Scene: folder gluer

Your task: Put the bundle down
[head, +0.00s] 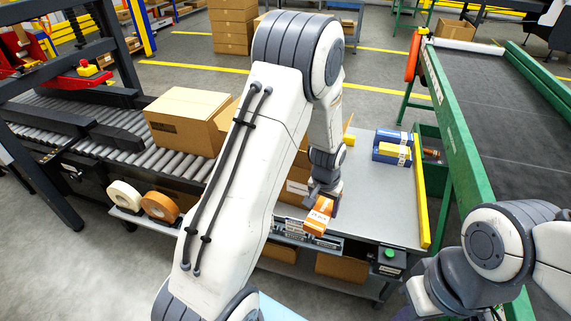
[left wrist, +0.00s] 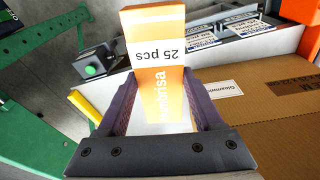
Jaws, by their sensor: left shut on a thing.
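The bundle (head: 319,214) is an orange and white carton pack. In the left wrist view the bundle (left wrist: 157,60) shows a white band reading "25 pcs". My left gripper (head: 326,192) is shut on it, with one purple finger on each side. In the head view the bundle hangs tilted near the front edge of the grey table (head: 375,205). I cannot tell how far it is above the surface. Of my right arm only links show at the lower right; its gripper is not in view.
Blue and yellow packs (head: 392,147) lie at the table's back right. An open brown carton (head: 298,180) stands left of the gripper, partly hidden by my arm. A yellow strip (head: 421,195) edges the right side. A green button box (head: 388,262) sits at the front. The table's middle right is clear.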

